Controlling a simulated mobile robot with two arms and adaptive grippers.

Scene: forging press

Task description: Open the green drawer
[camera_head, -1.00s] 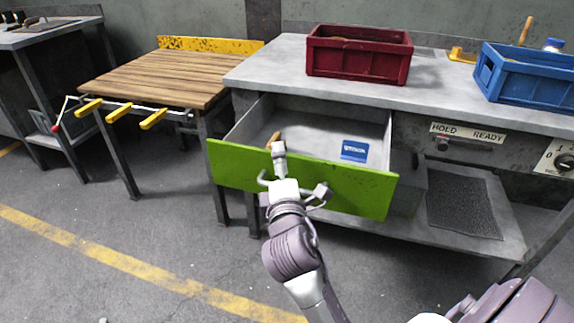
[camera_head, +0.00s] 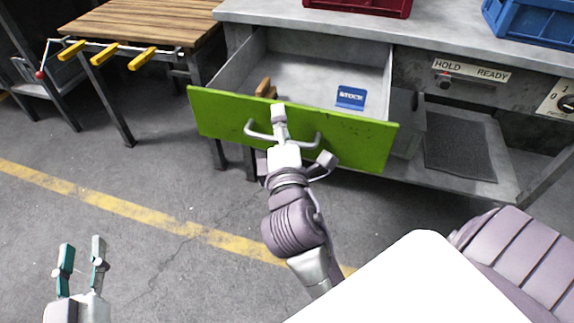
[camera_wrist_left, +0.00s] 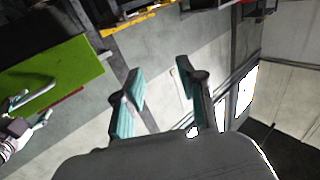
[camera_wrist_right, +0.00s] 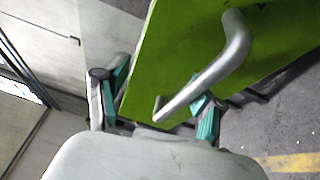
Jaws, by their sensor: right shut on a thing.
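The green drawer (camera_head: 350,142) is pulled out from under the grey workbench, with its inside showing. Its metal handle (camera_head: 318,141) is on the front. My right gripper (camera_head: 281,118) is at that handle, shut on it. The right wrist view shows the handle (camera_wrist_right: 205,82) passing between the fingers, against the green front. My left gripper (camera_head: 82,262) is open and empty, low at the left and well away from the drawer. In the left wrist view its fingers (camera_wrist_left: 163,92) are spread, and the green front (camera_wrist_left: 52,75) is at the left.
A blue STOCK box (camera_head: 350,97) and a wooden-handled item (camera_head: 265,87) lie in the drawer. Red (camera_head: 360,4) and blue (camera_head: 535,22) crates stand on the workbench (camera_head: 270,12). A wooden-topped table (camera_head: 140,22) stands at the left. Open floor lies in front.

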